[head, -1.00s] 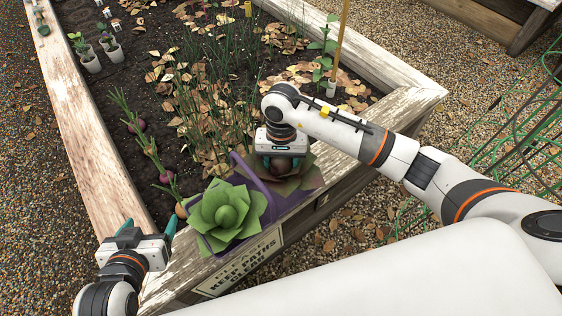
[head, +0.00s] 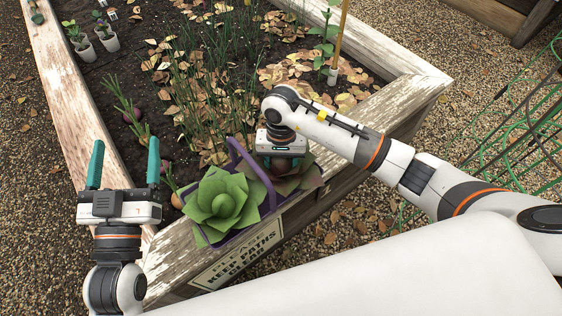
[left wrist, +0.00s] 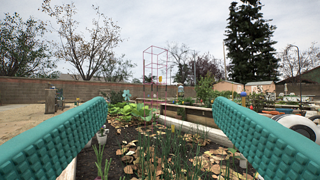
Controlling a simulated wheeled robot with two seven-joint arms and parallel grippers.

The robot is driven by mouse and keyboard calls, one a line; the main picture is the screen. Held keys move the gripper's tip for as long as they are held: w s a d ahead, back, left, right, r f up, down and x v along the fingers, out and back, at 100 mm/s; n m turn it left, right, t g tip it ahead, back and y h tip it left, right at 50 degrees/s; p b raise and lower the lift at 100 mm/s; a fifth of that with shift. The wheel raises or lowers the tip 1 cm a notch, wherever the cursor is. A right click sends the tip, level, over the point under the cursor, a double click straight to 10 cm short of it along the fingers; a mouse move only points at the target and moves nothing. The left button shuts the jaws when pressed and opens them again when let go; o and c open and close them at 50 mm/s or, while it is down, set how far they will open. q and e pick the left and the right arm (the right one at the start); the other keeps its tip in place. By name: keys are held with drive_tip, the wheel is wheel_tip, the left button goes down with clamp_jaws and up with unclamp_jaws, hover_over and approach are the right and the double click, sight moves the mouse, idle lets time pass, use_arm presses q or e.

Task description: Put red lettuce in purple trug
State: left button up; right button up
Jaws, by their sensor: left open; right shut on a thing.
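The purple trug (head: 250,163) stands on the corner ledge of the raised bed in the head view. A green lettuce (head: 222,198) fills its left part. My right gripper (head: 281,163) points down at the trug's right part and is shut on the red lettuce (head: 308,181), whose brownish-red leaves spread below the jaws. The gripper hides its middle, and I cannot tell whether it rests on the trug floor. My left gripper (head: 125,153) is open and empty at the left, apart from the trug; its teal fingers frame the left wrist view (left wrist: 160,112).
The bed's wooden edge (head: 62,95) runs up the left side. Onions (head: 132,116), dry leaves and white pots (head: 107,39) are in the bed. A sign (head: 236,258) is on the front board. Green wire hoops (head: 520,135) stand at the right on gravel.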

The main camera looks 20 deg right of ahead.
use_arm(q)
drive_tip(key=shift+s+r+t+h, duration=0.15)
drive_tip(key=shift+r+t+h, duration=0.2)
drive_tip(key=shift+r, duration=0.3)
use_arm(e)
drive_tip(key=shift+f, duration=0.25)
drive_tip(key=o, duration=1.2)
